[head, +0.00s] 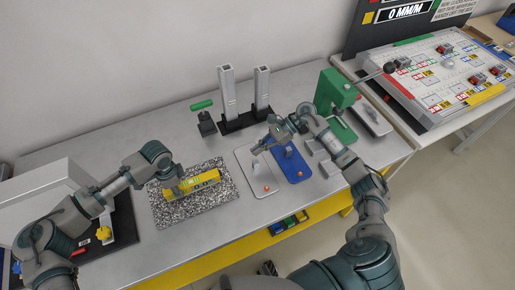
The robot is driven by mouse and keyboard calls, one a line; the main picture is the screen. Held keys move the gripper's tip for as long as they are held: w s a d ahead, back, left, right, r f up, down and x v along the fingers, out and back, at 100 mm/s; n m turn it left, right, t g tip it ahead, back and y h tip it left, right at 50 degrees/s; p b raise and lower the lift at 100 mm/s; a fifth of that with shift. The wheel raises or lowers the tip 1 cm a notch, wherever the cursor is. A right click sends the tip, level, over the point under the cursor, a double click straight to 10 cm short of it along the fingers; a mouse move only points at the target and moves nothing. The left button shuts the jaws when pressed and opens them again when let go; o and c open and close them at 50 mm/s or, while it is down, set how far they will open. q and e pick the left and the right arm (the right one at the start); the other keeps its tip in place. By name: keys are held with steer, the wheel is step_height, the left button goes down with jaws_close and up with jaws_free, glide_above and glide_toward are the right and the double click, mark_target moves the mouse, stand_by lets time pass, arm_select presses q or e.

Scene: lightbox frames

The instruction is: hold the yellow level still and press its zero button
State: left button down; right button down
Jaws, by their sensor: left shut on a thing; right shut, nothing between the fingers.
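The yellow level (207,180) lies on a speckled grey granite plate (165,215) left of the table's middle. My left gripper (177,191) comes down on the level from above and is shut on it near its left part, hiding some of that part. The zero button is too small to make out. My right gripper (256,152) is shut and empty. It is to the right of the level, apart from it, over a light grey plate (245,160).
A blue plate (289,168) lies beside the light grey one, each with a small orange knob. Behind stand two grey columns (228,90), a green-handled tool (205,118) and a green press (333,92). A black mat (124,222) lies at left. Bare table shows behind the granite plate.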

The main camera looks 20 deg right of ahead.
arm_select(q)
steer(key=c, duration=0.7)
jaws_free()
steer(key=shift+r, duration=0.1)
